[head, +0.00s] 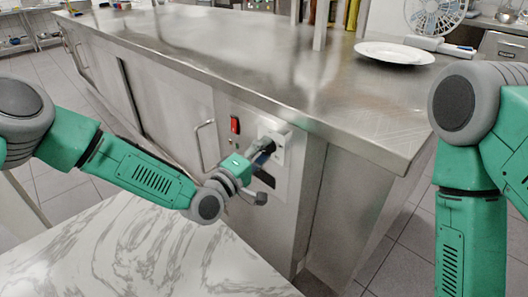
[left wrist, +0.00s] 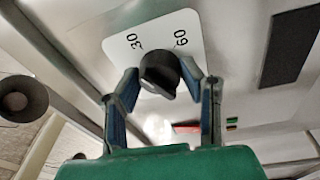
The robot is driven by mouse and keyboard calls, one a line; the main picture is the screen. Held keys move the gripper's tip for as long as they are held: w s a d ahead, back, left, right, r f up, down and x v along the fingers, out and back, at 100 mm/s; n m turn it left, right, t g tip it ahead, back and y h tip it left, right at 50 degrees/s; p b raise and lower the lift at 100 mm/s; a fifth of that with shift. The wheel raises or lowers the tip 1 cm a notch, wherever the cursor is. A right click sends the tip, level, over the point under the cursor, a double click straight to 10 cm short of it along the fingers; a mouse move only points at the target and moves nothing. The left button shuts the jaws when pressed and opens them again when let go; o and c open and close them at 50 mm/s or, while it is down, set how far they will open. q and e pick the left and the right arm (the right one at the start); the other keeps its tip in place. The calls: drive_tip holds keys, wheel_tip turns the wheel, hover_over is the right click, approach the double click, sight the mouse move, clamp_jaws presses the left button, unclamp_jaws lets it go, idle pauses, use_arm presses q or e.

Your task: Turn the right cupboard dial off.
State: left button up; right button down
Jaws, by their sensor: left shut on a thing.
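The dial (left wrist: 160,68) is a dark round knob on a white plate marked 30 and 60, on the cupboard's metal front panel. In the left wrist view, the fingers of my left gripper (left wrist: 162,80) are on either side of the knob and shut on it. In the head view, my left gripper (head: 262,156) is at the white dial plate (head: 281,143), and its fingers and wrist hide the knob. My right arm (head: 470,215) hangs at the right of the head view; its gripper is out of the picture.
A red switch (head: 235,125) and a cupboard handle (head: 207,138) are left of the dial. A marble-patterned table (head: 140,250) is in front. The steel counter (head: 240,55) above has an overhanging edge and holds a white plate (head: 394,53) and a fan (head: 434,15).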

use_arm(q)
drive_tip(key=n, duration=0.2)
drive_tip(key=f+n+b, duration=0.1)
drive_tip(key=n, duration=0.1)
drive_tip(key=shift+s+y, duration=0.15)
drive_tip(key=shift+y, duration=0.15)
drive_tip(key=n, duration=0.2)
drive_tip(key=shift+n+g+b, duration=0.4)
drive_tip(key=n+b, duration=0.1)
drive_tip(key=n, duration=0.2)
drive_tip(key=shift+y, duration=0.3)
drive_tip(key=shift+r+n+g+b, duration=0.1)
drive_tip(key=shift+n+g+b, duration=0.3)
drive_tip(key=shift+n+b, duration=0.8)
drive_tip(key=shift+n, duration=0.4)
drive_tip(key=o, duration=0.9)
drive_tip(key=shift+o, duration=1.2)
drive_tip(key=shift+r, duration=0.25)
